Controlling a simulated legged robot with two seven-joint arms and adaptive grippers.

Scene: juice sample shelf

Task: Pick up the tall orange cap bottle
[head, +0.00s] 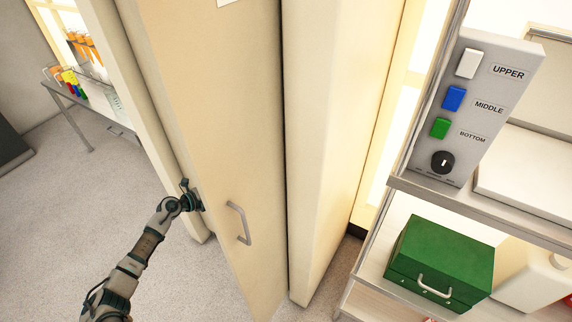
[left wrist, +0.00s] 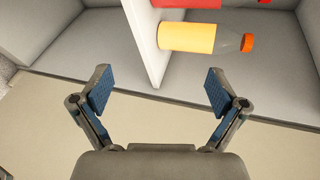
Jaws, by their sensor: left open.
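In the left wrist view, a bottle with an orange cap (left wrist: 205,40) and a yellow-orange body appears sideways, cap to the right, its base end by a white panel. My left gripper (left wrist: 160,92) is open and empty, apart from the bottle, which lies beyond its fingertips. In the head view my left gripper (head: 193,197) is small, beside the edge of a tall beige door; whether it touches the door I cannot tell. Several orange-topped bottles (head: 85,48) stand far off at the upper left; which is the tall one is unclear. My right gripper is not in view.
A red item (left wrist: 215,3) is beside the bottle. The white panel (left wrist: 145,45) divides grey compartments. The beige door (head: 215,110) has a metal handle (head: 238,222). At right are a button box (head: 468,115) and a green case (head: 440,262). Floor at left is mostly clear.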

